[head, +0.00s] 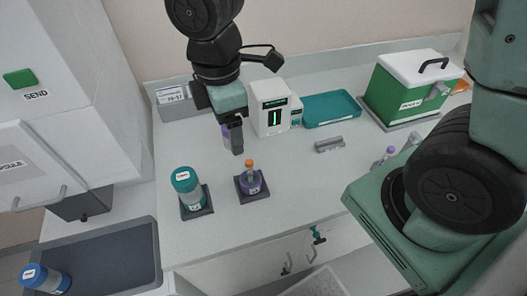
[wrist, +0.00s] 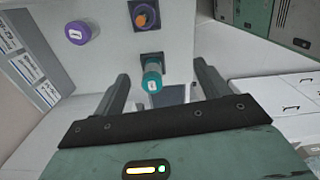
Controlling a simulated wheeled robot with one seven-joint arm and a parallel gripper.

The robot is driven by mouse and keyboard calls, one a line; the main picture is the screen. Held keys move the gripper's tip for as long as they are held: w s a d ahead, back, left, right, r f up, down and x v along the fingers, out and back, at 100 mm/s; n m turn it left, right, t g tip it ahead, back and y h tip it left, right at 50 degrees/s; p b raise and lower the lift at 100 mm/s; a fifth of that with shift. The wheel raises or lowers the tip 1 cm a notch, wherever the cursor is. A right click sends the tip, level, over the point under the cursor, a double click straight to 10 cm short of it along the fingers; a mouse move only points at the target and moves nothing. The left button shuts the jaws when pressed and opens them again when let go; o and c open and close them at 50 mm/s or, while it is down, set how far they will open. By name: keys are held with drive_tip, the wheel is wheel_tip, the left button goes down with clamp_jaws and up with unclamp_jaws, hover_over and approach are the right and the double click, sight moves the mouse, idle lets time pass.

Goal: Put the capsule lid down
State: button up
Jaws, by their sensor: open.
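The purple capsule lid (wrist: 83,32) stands on the light counter, outside my fingers and to their left in the wrist view. In the head view the purple lid (head: 226,134) is partly hidden behind my gripper (head: 236,143). My gripper is open with nothing between its fingers, and its two fingers also show in the wrist view (wrist: 162,76). A purple capsule body (head: 252,184) sits upright on a dark square stand, with an orange-capped tube (head: 250,166) rising from it.
A teal-capped capsule (head: 187,185) stands on another dark stand nearby. A white device (head: 269,110), a teal tray (head: 333,109) and a green box (head: 405,98) are at the back. A blue-capped capsule (head: 45,279) lies on a dark tray (head: 115,262) at lower left.

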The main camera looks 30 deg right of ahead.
drive_tip(key=s+d+r+m, duration=0.1)
drive_tip(key=s+r+m, duration=0.1)
drive_tip(key=s+m, duration=0.7)
drive_tip(key=s, duration=0.2)
drive_tip(key=shift+s+r+y, duration=0.3)
drive_tip(key=shift+s+r, duration=0.05)
drive_tip(key=shift+r, duration=0.05)
